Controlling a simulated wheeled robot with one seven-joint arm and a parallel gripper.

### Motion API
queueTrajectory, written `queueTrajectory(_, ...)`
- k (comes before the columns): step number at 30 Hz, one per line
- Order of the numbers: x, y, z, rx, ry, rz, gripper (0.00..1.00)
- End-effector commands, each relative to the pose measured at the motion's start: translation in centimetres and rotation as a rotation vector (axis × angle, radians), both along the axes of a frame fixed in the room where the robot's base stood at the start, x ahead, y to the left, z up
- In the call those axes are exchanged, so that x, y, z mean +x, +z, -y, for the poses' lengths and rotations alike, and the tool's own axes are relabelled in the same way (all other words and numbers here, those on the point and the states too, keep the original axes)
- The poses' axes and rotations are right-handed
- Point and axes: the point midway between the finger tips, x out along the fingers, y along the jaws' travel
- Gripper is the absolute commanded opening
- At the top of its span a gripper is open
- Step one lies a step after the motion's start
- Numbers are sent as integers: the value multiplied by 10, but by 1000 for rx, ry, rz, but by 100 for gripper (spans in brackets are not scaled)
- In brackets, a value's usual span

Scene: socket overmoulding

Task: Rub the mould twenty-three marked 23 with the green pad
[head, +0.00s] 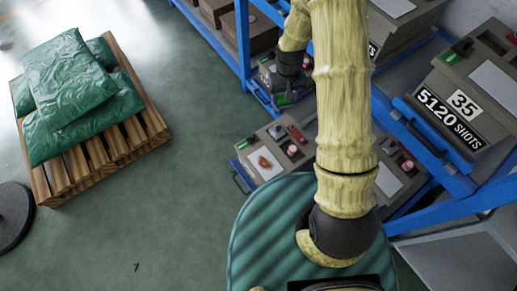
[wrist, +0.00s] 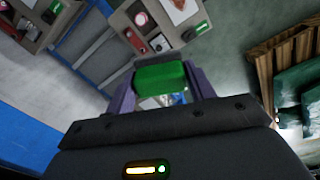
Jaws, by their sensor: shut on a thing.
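My gripper (wrist: 160,82) is shut on a green pad (wrist: 161,77), held between its two purple fingers in the wrist view. In the head view my gripper (head: 283,98) is small and partly hidden at the blue rack. A grey-brown mould (head: 262,150) with a reddish-brown stain on its pale plate sits low, nearer than the gripper. A mould with a stained plate also shows in the wrist view (wrist: 150,38), beyond the pad and apart from it. I cannot read the number 23 on any mould.
A mould marked 35 and 5120 shots (head: 463,103) sits on the blue rack (head: 455,180) at right. Another mould (head: 402,172) stands partly behind my arm. Green sacks (head: 70,85) lie on a wooden pallet (head: 155,125) at left. The floor between is clear.

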Motion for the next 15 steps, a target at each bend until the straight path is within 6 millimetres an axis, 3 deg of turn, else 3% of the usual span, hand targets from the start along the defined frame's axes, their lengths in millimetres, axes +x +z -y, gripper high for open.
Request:
queueTrajectory(1,-2,-26,-5,0,20,-2,36)
queueTrajectory(15,-14,-149,-44,-1,195,-1,36)
